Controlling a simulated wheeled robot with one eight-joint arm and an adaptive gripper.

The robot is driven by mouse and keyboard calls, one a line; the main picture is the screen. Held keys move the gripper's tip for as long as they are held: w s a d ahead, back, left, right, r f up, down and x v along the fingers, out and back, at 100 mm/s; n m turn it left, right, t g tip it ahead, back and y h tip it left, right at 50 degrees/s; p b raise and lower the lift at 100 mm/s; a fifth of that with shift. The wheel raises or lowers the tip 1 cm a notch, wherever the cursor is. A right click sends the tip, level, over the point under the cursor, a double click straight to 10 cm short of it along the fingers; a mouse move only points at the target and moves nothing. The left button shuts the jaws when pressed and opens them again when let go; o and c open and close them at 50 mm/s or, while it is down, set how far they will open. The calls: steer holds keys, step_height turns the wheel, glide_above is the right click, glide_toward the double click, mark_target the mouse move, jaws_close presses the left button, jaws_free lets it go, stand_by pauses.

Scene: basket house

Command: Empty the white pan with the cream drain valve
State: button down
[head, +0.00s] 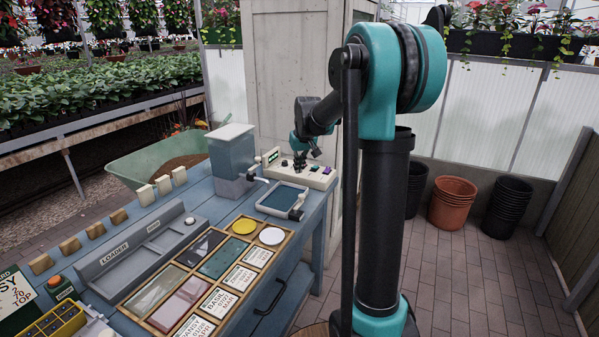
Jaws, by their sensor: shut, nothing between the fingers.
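The white pan (272,211) sits near the right edge of the blue bench. It has a pale rim, and dark blue shows inside it; I cannot tell whether that is liquid or the pan's floor. My gripper (299,167) is shut and empty, just behind the pan, low over a cream control box (318,177) with coloured buttons. The dark fingers overlap the box in the picture; I cannot tell whether they touch it.
A grey-blue tank (232,150) with a spout stands left of the pan. A wooden-framed tray (237,218) with labelled cards and a grey loader (140,255) fill the bench in front. A tall pale cabinet (290,60) stands behind. Pots (453,200) stand on the floor at right.

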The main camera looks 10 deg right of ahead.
mark_target(299, 203)
steer(key=x, duration=0.7)
steer(key=shift+w+f, duration=0.1)
steer(key=shift+f, duration=0.1)
steer(key=s, duration=0.1)
steer(key=s+f, duration=0.1)
steer(key=shift+s+d, duration=0.2)
steer(key=shift+s, duration=0.1)
steer(key=shift+s+d, duration=0.1)
steer(key=shift+s, duration=0.55)
